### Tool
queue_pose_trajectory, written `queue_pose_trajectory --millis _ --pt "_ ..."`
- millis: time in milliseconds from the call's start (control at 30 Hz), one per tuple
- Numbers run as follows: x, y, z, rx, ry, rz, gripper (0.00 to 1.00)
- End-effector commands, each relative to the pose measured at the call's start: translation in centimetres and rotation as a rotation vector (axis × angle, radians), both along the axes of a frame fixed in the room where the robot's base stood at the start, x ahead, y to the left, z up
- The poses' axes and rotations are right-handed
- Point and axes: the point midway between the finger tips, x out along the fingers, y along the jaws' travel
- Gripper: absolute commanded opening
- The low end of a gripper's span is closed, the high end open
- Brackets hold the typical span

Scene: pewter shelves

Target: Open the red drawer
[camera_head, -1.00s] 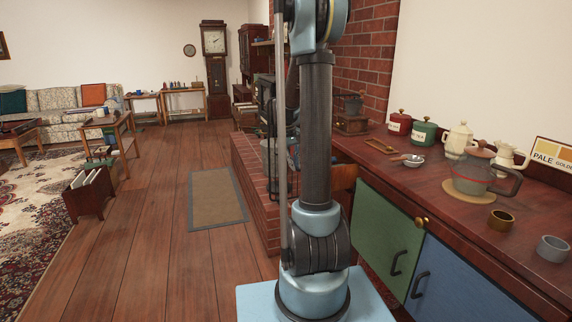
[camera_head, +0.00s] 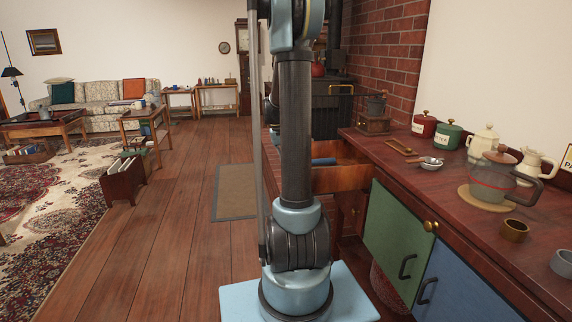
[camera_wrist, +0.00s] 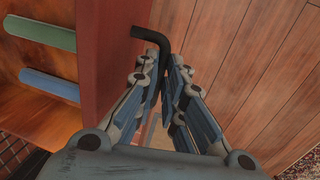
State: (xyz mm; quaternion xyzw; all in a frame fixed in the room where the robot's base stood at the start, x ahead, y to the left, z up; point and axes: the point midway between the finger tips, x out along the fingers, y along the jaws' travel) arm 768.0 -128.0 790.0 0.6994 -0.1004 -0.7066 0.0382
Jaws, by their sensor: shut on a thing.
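The red drawer's front (camera_wrist: 108,50) stands upright in the wrist view, with a black bent handle (camera_wrist: 153,36) on it. My gripper (camera_wrist: 168,75) is shut on this handle. To the left of the front, the drawer's wooden inside is open to view, with a green bar-shaped thing (camera_wrist: 40,32) and a blue one (camera_wrist: 48,84) in it. In the head view the drawer's wooden side (camera_head: 343,179) sticks out from under the counter, and a blue thing (camera_head: 323,161) shows inside. My arm hides the gripper and the drawer front there.
A counter (camera_head: 445,187) with canisters, jugs and cups runs along the right. Below it are a closed green door (camera_head: 393,232) and a blue door (camera_head: 462,290). A brick wall and dark stove (camera_head: 335,105) stand behind. Wooden floor (camera_head: 165,215) is clear to the left.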

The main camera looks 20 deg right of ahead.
Motion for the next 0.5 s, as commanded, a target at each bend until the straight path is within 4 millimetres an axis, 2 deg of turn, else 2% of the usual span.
queue_pose_trajectory --millis 167,200,267,500 --pt "-0.05 -0.07 -0.01 0.0 0.001 0.0 0.0" --pt "-0.06 -0.08 0.0 0.0 0.001 0.0 0.19" --pt "-0.05 -0.09 0.0 0.0 0.001 -0.001 0.3" --pt "-0.03 -0.12 0.0 0.0 0.0 -0.001 0.3"
